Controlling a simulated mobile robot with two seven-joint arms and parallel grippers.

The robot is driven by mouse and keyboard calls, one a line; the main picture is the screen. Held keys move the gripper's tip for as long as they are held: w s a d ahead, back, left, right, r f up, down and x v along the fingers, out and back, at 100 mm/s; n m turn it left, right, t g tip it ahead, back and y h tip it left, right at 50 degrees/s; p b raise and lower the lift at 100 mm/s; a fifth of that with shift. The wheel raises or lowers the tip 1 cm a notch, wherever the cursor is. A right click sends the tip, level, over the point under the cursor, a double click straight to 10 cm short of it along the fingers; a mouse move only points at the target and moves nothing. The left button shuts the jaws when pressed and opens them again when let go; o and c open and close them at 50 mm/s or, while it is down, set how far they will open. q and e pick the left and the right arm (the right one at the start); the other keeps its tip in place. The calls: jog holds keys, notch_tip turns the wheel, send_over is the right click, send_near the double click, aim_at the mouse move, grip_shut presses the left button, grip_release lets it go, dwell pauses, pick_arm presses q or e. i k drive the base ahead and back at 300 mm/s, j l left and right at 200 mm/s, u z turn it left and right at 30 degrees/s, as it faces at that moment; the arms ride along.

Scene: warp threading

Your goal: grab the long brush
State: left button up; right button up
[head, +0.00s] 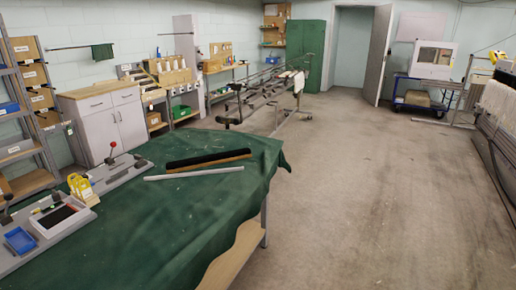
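A long brush (208,161) with dark bristles and a thin brown wooden edge lies on the green-covered table (190,215), towards its far right end. A thin white bar (194,173) lies just in front of it, roughly parallel and apart from it. Neither of my grippers shows in the head view.
Grey fixtures with a red-knobbed lever (113,152), a yellow item (82,186) and a blue tray (20,240) stand on the table's left. The concrete floor (370,190) right of the table is clear. Shelving (35,100) stands at left, a machine (495,110) at right.

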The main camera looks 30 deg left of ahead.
aim_at(191, 163)
jog(key=i+u, duration=0.15)
jog(key=i, duration=0.6)
jog(key=i+l+u, duration=0.1)
jog(key=i, duration=0.6)
